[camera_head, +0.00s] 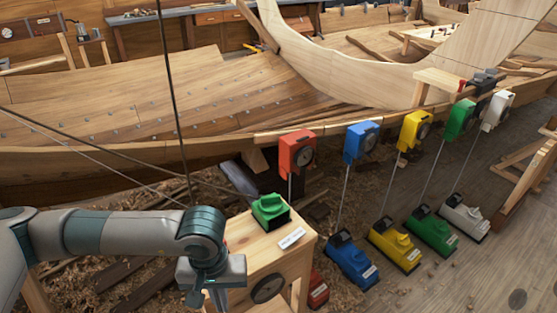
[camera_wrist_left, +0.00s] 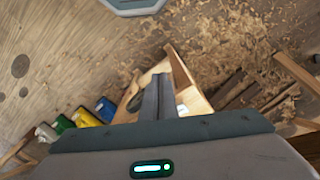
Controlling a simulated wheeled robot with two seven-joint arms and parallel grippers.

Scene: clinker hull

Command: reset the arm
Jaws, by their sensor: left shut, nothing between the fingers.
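My left arm comes in from the left in the head view. Its gripper (camera_head: 208,297) points down just left of a wooden stand (camera_head: 285,262). In the left wrist view the two fingers (camera_wrist_left: 158,97) are together with nothing between them, and the stand (camera_wrist_left: 188,84) shows behind them. My right gripper is in neither view.
A green block-like device (camera_head: 270,210) and a white label (camera_head: 292,238) are on the stand. Red (camera_head: 297,152), blue (camera_head: 361,142), yellow (camera_head: 414,130), green (camera_head: 461,119) and white (camera_head: 497,110) boxes line the hull edge (camera_head: 215,157). Wood shavings and planks litter the floor.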

